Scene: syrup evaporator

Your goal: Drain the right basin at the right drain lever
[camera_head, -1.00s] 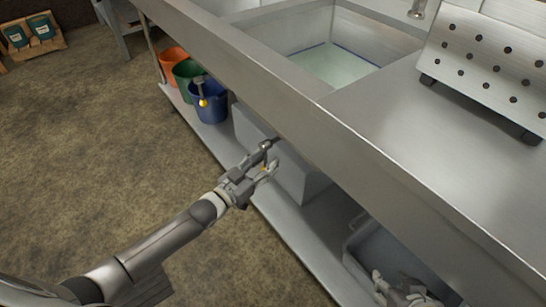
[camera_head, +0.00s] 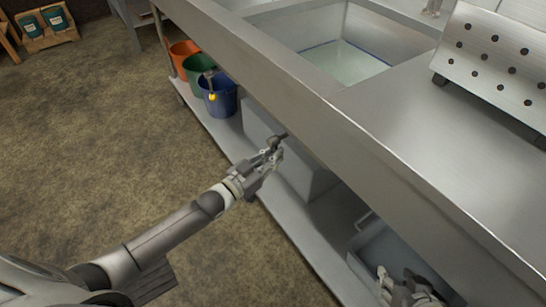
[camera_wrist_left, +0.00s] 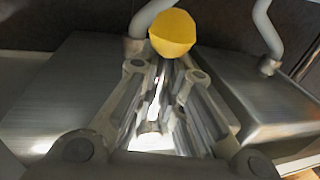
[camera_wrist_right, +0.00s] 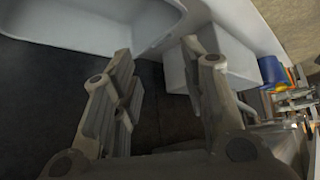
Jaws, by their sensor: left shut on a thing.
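The right basin (camera_head: 395,62) is sunk in the metal counter and holds a shallow pale liquid (camera_head: 343,62) with a blue line around its edge. My left gripper (camera_head: 270,157) is under the counter's front edge, below this basin. It is shut on the right drain lever, whose yellow knob (camera_wrist_left: 172,32) shows at the fingertips in the left wrist view. The lever's grey upper part (camera_head: 275,141) shows just above the fingers. My right gripper (camera_wrist_right: 156,55) is open and empty, low by the shelf at the bottom right of the head view.
A grey tub (camera_head: 310,176) stands on the lower shelf (camera_head: 225,137) behind my left gripper. Blue (camera_head: 219,98), green (camera_head: 198,70) and orange (camera_head: 181,55) buckets stand further left, below another yellow-knobbed lever (camera_head: 211,92). A grey bin (camera_head: 375,250) is near my right gripper. The floor in front is clear.

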